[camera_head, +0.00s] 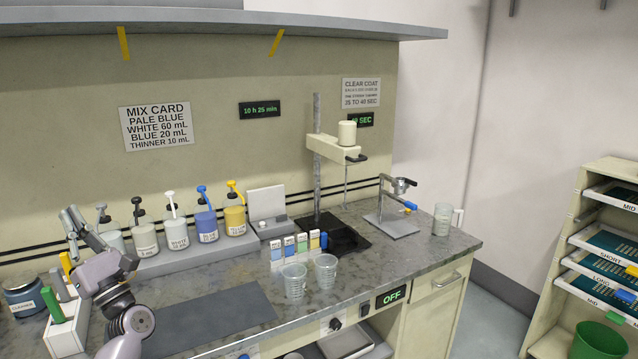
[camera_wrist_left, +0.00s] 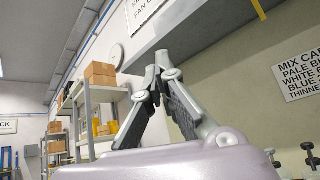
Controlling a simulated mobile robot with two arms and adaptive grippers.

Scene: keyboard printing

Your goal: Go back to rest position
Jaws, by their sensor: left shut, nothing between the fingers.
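My left gripper (camera_head: 72,221) is raised over the left end of the grey counter (camera_head: 438,256), pointing up, with nothing in it. In the left wrist view its fingers (camera_wrist_left: 163,62) meet at the tips and are empty. Behind them in that view are the shelf underside and the wall. My left arm comes in from the lower left of the head view. My right gripper is in neither view.
Several pump bottles, such as the white one (camera_head: 176,234), stand along the back near my left gripper. A cleaner jar (camera_head: 24,298) and a white holder (camera_head: 67,330) stand beside my arm. Two clear cups (camera_head: 325,271) stand mid-counter. A dark mat (camera_head: 212,318) lies bare. An overhead shelf (camera_head: 220,22) spans the wall.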

